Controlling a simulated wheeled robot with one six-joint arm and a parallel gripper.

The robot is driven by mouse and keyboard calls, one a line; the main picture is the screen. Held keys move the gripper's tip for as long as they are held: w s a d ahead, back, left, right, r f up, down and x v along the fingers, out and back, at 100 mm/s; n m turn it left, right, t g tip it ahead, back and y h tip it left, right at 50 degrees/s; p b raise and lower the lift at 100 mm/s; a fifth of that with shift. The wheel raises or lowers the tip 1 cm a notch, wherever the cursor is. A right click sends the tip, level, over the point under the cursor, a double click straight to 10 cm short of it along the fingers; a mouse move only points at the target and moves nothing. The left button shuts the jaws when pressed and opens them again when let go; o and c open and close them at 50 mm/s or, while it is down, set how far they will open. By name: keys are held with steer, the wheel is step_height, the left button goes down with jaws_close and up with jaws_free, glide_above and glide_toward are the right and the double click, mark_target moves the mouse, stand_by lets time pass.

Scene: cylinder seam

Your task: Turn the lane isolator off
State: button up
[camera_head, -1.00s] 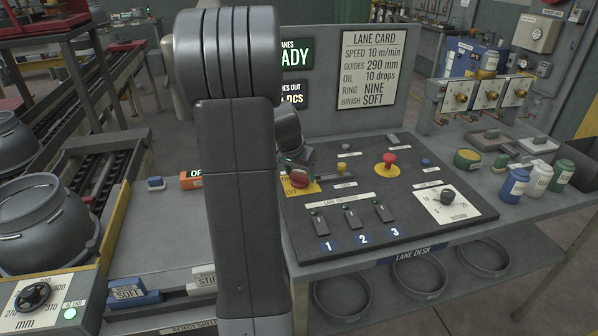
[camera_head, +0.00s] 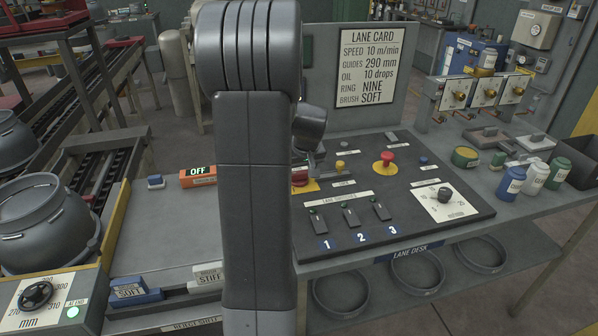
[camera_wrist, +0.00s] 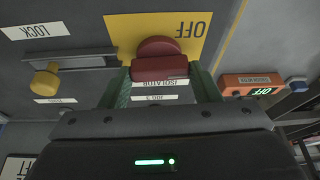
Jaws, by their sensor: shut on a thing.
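The lane isolator is a red handle on a yellow plate. In the wrist view the red handle (camera_wrist: 160,68) lies between the green fingers of my gripper (camera_wrist: 162,80), which is shut on it. The yellow plate (camera_wrist: 150,25) shows the word OFF upside down beside the handle; the ON word is not visible. A label under the jaws is partly covered. In the head view a bit of the red handle (camera_head: 299,179) and the plate (camera_head: 311,186) show just right of my arm, which hides the rest.
A yellow knob (camera_wrist: 45,81) on a slide marked LOCK sits beside the isolator. The desk panel also bears a red stop button (camera_head: 387,158), several lane switches (camera_head: 350,217) and a dial (camera_head: 444,195). An orange box (camera_head: 198,176) shows OFF.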

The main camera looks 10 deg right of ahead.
steer(key=n+y+b, duration=0.1)
steer(key=n, duration=0.1)
steer(key=n+b, duration=0.1)
steer(key=n, duration=0.1)
steer(key=shift+w+d+f+n+y, duration=0.1)
steer(key=shift+d+n+y, duration=0.1)
steer(key=shift+n+y, duration=0.15)
steer(key=shift+n+g+y+b, duration=0.6)
steer(key=shift+n+b, duration=0.1)
steer(key=shift+n, duration=1.15)
steer(key=o, duration=1)
steer(key=v, duration=1.4)
steer(key=shift+w, duration=0.15)
